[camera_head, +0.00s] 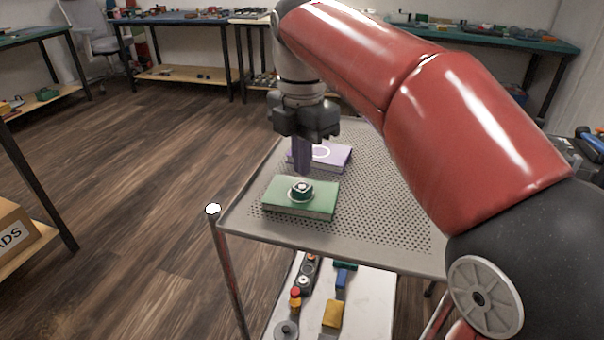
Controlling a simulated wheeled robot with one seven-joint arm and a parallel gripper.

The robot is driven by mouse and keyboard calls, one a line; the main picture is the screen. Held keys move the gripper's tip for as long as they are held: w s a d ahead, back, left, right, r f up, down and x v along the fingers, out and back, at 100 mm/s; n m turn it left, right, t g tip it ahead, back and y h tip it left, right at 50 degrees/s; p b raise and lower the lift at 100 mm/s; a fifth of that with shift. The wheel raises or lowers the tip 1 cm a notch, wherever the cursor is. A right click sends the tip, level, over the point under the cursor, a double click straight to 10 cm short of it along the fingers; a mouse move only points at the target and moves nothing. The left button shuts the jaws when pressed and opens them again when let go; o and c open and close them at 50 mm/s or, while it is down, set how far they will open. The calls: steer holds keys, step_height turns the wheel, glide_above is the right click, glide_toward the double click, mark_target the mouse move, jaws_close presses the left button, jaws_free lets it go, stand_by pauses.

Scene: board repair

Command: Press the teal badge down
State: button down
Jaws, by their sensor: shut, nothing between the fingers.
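The teal badge (301,186) is a small, short knob with a pale top. It sits in a white ring on the green book-like block (325,202), near the front left of the perforated tabletop. My gripper (303,172) points straight down with its fingers shut and empty. The fingertips show just above and behind the badge in this view. I cannot tell whether a small gap separates them from it. The badge's underside is hidden.
A purple block (338,158) with a white ring lies just behind, partly hidden by my fingers. The perforated tabletop (385,205) is clear to the right. A lower shelf (370,300) holds several small parts. Workbenches (180,76) stand along the back.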

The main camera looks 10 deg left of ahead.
step_height(320, 180, up, 2)
steer(key=shift+r+p, duration=0.25)
steer(key=shift+p, duration=0.75)
step_height(320, 180, up, 2)
steer(key=shift+r, duration=0.25)
